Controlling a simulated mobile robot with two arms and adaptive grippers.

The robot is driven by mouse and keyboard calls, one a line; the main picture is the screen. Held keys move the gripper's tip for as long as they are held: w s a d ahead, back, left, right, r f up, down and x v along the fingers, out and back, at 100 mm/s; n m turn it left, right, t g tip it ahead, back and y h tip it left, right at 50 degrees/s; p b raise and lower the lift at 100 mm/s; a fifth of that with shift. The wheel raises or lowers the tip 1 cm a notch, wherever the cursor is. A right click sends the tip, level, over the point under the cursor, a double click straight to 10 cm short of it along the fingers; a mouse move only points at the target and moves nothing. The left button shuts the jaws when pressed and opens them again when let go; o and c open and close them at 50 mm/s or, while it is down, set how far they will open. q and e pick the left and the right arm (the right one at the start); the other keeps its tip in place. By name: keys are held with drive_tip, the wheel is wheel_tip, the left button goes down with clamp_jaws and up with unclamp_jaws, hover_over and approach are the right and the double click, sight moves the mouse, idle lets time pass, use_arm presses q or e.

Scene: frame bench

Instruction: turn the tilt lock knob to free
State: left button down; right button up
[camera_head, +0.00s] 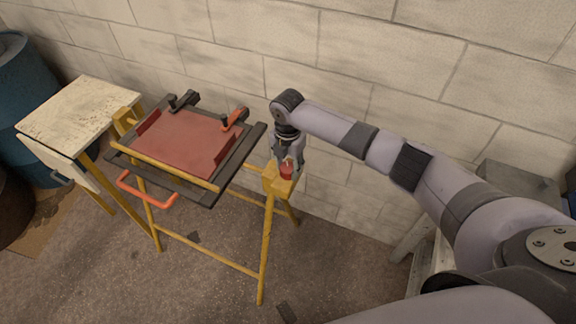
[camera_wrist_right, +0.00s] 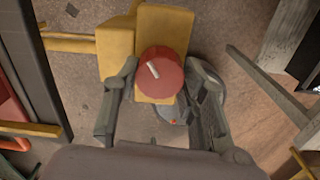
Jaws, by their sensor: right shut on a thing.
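The tilt lock knob (camera_head: 287,170) is a round red knob on the yellow block at the right end of the frame bench. In the right wrist view the knob (camera_wrist_right: 161,73) shows a white pointer mark that runs toward the upper left. My right gripper (camera_head: 289,163) comes down from above and is shut on the knob, with one finger at each side in the wrist view (camera_wrist_right: 161,80). The red tilting plate (camera_head: 185,141) sits in its dark frame on the yellow stand. My left gripper is not in view.
An orange handle (camera_head: 147,190) sticks out at the front of the bench. A pale-topped side table (camera_head: 80,112) stands at the left, next to a blue barrel (camera_head: 25,90). A block wall is close behind. Open floor lies in front.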

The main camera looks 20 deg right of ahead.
drive_tip(key=n+b, duration=0.1)
drive_tip(key=n, duration=0.4)
drive_tip(key=shift+n, duration=0.3)
drive_tip(key=shift+n+b, duration=0.45)
drive_tip(key=shift+n, duration=1.85)
drive_tip(key=o, duration=1.2)
drive_tip(key=shift+c, duration=0.2)
